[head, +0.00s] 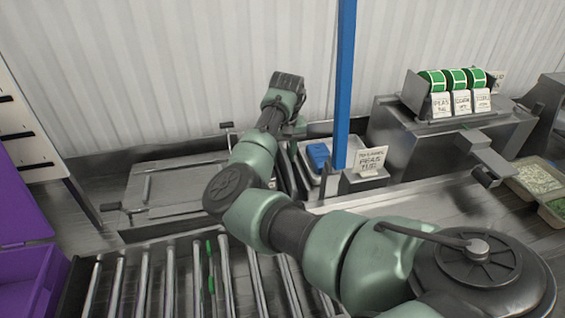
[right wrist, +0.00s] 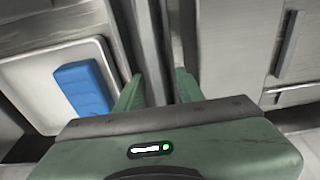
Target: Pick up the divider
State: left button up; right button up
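I cannot clearly single out the divider; narrow upright metal plates (head: 284,171) stand between the lidded metal unit and the tray with the blue block, partly hidden by my right arm. In the right wrist view, narrow metal strips (right wrist: 150,35) run between and beyond the two green fingers of my right gripper (right wrist: 158,88). The fingers are apart, with a gap between them. I cannot tell whether they touch the metal. My left gripper is not in view.
A blue block (head: 318,155) lies in a pale tray (head: 331,183), also in the right wrist view (right wrist: 82,88). A blue post (head: 344,80) rises beside a label (head: 369,160). The lidded metal unit (head: 165,190) is left. Rollers (head: 145,285) and purple bin (head: 45,290) are in front.

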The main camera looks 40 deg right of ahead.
grip_shut()
jog(key=shift+r, duration=0.1)
